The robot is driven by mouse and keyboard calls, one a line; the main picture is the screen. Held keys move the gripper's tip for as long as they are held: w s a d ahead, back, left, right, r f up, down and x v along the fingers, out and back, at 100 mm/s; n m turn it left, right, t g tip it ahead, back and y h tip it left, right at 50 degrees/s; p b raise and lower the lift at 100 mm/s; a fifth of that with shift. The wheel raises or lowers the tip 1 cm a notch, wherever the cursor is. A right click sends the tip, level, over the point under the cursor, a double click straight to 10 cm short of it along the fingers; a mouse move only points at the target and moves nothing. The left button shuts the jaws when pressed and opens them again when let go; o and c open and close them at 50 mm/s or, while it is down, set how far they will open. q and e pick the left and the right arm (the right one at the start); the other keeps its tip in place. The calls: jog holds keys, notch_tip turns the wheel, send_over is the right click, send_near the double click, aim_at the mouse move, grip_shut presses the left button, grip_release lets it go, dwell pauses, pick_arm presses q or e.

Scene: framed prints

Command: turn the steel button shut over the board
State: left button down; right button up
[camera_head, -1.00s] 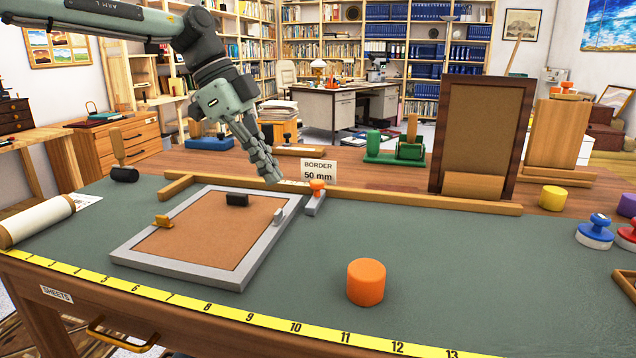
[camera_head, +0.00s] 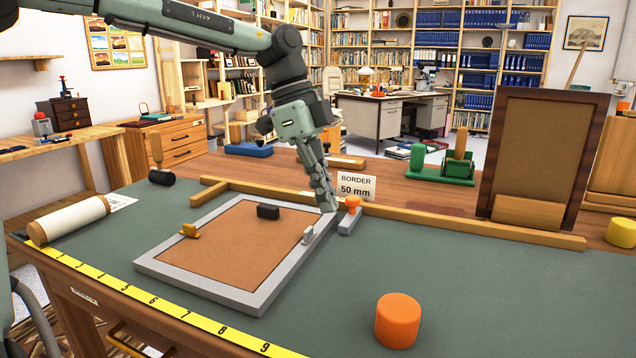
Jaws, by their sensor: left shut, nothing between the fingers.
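A grey frame (camera_head: 178,268) lies flat on the green bench mat, with a brown board (camera_head: 232,248) inside it. The small steel button (camera_head: 308,235) is at the inner edge of the frame's right rail; it looks roughly in line with that rail. A brass button (camera_head: 190,231) sits at the left rail and a black one (camera_head: 268,212) at the far side. My left gripper (camera_head: 327,208) is shut and empty, pointing down near the frame's far right corner, just beyond and right of the steel button. Contact cannot be told. My right gripper is out of view.
An orange-knobbed grey block (camera_head: 350,214) stands close right of the left gripper, before the border sign (camera_head: 356,187). A wooden rail (camera_head: 450,222) runs behind. An orange cylinder (camera_head: 398,320) stands at front right. The mat between is clear.

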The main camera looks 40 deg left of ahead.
aim_at(309, 233)
pick_arm(q)
jog(key=x, duration=0.5)
jog(key=shift+d+f, duration=0.2)
jog(key=shift+f, duration=0.2)
jog(key=a, duration=0.1)
jog(key=a+p, duration=0.1)
jog(key=a, duration=0.1)
jog(key=shift+s+a+r, duration=0.2)
jog(key=shift+s, duration=0.2)
jog(key=shift+a+f, duration=0.1)
jog(key=shift+a, duration=0.2)
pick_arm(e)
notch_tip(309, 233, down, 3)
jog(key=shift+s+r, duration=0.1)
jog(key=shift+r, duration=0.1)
pick_arm(q)
jog(key=shift+s, duration=0.1)
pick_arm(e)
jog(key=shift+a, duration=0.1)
